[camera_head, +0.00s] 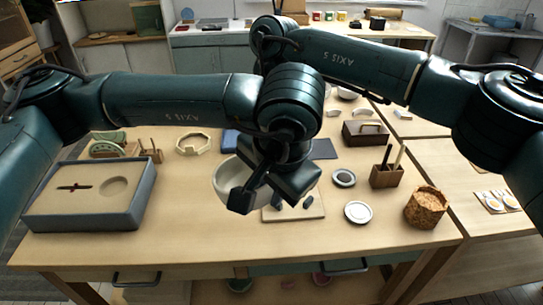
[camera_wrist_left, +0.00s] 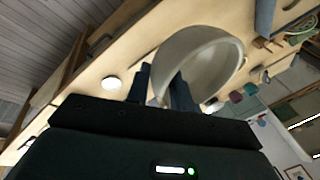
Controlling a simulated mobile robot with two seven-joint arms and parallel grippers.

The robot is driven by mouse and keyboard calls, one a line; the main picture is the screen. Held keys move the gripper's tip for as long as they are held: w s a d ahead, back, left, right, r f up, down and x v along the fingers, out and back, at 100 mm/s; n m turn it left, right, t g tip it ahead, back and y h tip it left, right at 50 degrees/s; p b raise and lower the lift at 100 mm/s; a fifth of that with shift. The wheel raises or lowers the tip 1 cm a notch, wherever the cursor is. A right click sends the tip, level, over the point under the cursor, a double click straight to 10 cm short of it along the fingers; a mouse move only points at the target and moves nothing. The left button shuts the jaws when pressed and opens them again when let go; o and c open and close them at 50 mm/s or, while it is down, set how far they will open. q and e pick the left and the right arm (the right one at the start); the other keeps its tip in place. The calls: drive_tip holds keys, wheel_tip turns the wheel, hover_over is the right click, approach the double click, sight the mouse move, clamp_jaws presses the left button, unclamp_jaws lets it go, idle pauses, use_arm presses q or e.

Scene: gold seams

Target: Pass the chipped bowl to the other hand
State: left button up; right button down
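The chipped bowl (camera_head: 226,181) is pale and deep. In the head view my left gripper (camera_head: 265,195) is in front of it and hides its right side. The bowl also shows in the left wrist view (camera_wrist_left: 215,65), its hollow facing partly towards the camera. My left gripper's two dark fingers (camera_wrist_left: 160,88) stand apart there, one over the bowl's near side and one just outside its edge. I cannot see clear contact on the wall. No chip can be made out. My right arm comes in from the right and passes behind the left; its gripper is hidden.
A grey box (camera_head: 143,205) with shaped recesses lies at left. A pale board (camera_head: 310,212) with dark pieces lies beside the bowl. A white dish (camera_head: 358,212), a cork pot (camera_head: 426,207), a tool block (camera_head: 387,176) and a brown caddy (camera_head: 364,135) stand at right.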

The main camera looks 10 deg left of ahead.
use_arm(q)
drive_tip(key=o, duration=0.5)
